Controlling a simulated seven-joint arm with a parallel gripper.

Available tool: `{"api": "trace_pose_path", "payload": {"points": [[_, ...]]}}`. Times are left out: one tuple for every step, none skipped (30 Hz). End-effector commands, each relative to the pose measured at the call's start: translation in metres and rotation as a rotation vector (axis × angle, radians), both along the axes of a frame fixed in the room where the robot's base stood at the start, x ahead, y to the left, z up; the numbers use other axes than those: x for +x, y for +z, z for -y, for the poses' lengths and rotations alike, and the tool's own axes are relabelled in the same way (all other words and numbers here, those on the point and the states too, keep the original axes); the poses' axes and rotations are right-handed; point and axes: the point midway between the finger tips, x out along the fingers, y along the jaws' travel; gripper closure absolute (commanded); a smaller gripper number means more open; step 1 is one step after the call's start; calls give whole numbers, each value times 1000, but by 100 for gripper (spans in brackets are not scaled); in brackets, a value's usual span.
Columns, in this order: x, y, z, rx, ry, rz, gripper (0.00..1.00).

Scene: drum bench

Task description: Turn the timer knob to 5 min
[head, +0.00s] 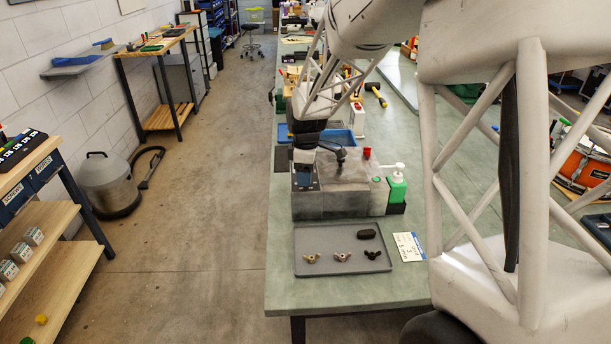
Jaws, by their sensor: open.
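A grey box-shaped machine (345,200) stands on the green bench top. It has a dark lid handle on top, a small green button and a red knob-like part (367,152) at its back right. A dark blue panel (306,180) shows at its left end. My gripper (304,172) points down at this left end, over or just in front of the panel. Its fingers are small and partly lost against the panel, and I see nothing held. I cannot make out the timer knob or its scale; it may be hidden by my gripper. Contact cannot be told.
A grey tray (311,234) in front holds three wing-nut-like pieces and a dark oval piece. A card (409,247) lies to its right. A green bottle with a white pump (397,188) stands right of the machine. A blue tray (341,138) lies behind. My arm hides much at right.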

Motion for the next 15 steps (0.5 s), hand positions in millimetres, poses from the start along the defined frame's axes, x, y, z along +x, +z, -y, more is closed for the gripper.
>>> {"api": "trace_pose_path", "payload": {"points": [[0, -3, 0, 0, 0, 0, 42], [0, -5, 0, 0, 0, 0, 42], [0, -6, 0, 0, 0, 0, 42], [0, -7, 0, 0, 0, 0, 42], [0, -8, 0, 0, 0, 1, 42], [0, -8, 0, 0, 0, 1, 42], [0, -8, 0, 0, 0, 1, 42], [0, -8, 0, 0, 0, 1, 42], [0, -8, 0, 0, 0, 0, 42], [0, -8, 0, 0, 0, 0, 42], [0, -8, 0, 0, 0, 0, 42], [0, -8, 0, 0, 0, 0, 42], [0, -8, 0, 0, 0, 0, 42], [0, -8, 0, 0, 0, 0, 45], [0, -8, 0, 0, 0, 0, 51]]}}
